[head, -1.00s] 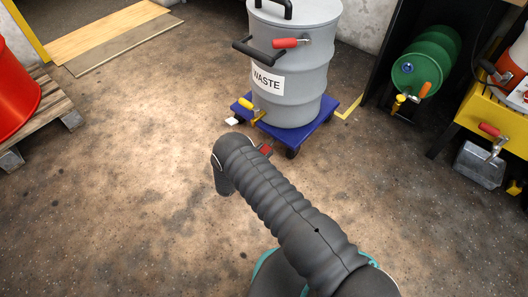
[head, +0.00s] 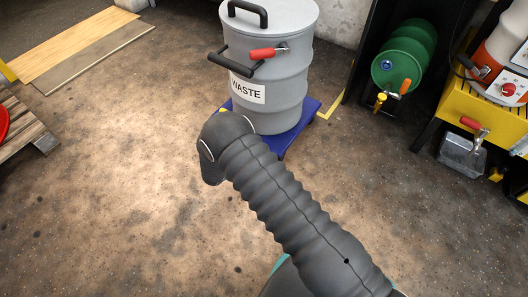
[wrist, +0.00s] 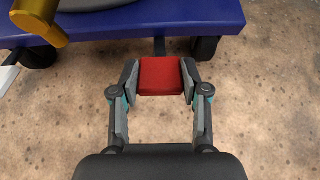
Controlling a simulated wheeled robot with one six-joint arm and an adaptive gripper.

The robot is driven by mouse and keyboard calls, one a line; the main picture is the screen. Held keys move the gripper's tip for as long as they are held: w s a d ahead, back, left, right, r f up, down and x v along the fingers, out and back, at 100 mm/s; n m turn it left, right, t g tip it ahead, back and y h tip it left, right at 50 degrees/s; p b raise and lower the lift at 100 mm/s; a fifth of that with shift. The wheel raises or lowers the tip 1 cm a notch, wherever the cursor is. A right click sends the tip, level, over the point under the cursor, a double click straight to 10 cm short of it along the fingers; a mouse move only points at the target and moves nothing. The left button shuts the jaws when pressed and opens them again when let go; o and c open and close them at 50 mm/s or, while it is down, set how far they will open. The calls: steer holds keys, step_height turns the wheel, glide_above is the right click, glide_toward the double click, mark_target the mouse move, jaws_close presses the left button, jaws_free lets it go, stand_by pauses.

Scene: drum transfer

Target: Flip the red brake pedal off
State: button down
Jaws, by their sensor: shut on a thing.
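The red brake pedal (wrist: 159,76) sticks out on a dark stem from the blue dolly (wrist: 245,22) in the wrist view. My gripper (wrist: 159,82) is shut on the pedal, with one finger against each side of it. In the head view the dolly (head: 301,128) stands under the grey waste drum (head: 266,100). My arm hides the pedal and my gripper there.
A yellow tap (wrist: 40,28) hangs close at the upper left in the wrist view, and a dark caster (wrist: 207,48) is right of the pedal. A green drum (head: 398,68) and yellow stand (head: 450,97) are at the right.

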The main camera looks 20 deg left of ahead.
steer(key=shift+s+a, duration=0.1)
stand_by(0.4)
steer(key=c, duration=0.6)
jaws_free()
steer(key=shift+o, duration=0.2)
steer(key=shift+r, duration=0.1)
steer(key=v, duration=1.2)
steer(key=shift+r, duration=0.15)
